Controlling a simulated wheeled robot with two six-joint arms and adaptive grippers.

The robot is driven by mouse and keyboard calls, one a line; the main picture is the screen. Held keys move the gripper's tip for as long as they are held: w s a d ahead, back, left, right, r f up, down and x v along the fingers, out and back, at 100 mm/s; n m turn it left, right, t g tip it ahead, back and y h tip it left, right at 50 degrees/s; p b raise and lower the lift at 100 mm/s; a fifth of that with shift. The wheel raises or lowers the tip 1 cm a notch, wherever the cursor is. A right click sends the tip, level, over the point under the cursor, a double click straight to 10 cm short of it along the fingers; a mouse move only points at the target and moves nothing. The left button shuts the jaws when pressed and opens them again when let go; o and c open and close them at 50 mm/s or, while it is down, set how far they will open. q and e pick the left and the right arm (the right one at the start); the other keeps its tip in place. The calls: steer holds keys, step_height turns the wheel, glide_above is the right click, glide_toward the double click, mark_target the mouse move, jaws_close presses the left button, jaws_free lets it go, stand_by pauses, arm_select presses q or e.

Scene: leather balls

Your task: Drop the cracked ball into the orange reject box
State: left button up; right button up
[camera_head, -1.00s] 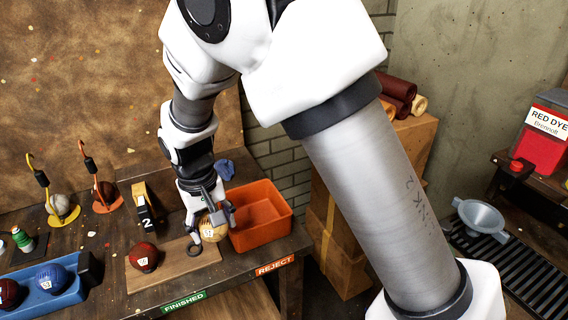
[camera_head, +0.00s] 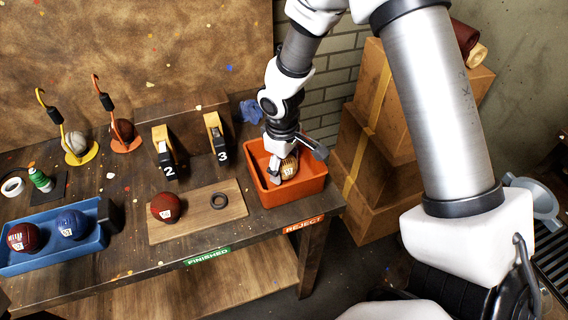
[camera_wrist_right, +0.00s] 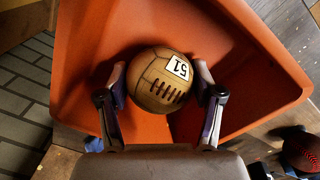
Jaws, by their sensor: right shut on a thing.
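The tan leather ball (camera_head: 289,168) with a label reading 51 and dark stitching is between the fingers of my right gripper (camera_head: 283,172), which is shut on it. In the right wrist view the ball (camera_wrist_right: 160,80) sits between both fingertips (camera_wrist_right: 160,92), inside the outline of the orange reject box (camera_wrist_right: 255,55). The box (camera_head: 305,190) stands at the table's right end, above the REJECT label. I cannot tell whether the ball touches the box floor, or see a crack. My left gripper is not in view.
A blue tray (camera_head: 50,258) holds a red ball and a blue ball. Stands numbered 2 (camera_head: 164,155) and 3 (camera_head: 217,140) are behind. Cardboard boxes (camera_head: 385,150) stand right of the table.

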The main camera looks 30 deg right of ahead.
steer(key=shift+s+a+r, duration=0.2)
steer(key=shift+f, duration=0.1)
steer(key=o, duration=1.3)
steer(key=shift+w+f, duration=0.15)
steer(key=shift+o, duration=0.2)
steer(key=shift+r, duration=0.2)
steer(key=r, duration=1.2)
steer(key=shift+s+a, duration=0.2)
steer(key=shift+a, duration=0.1)
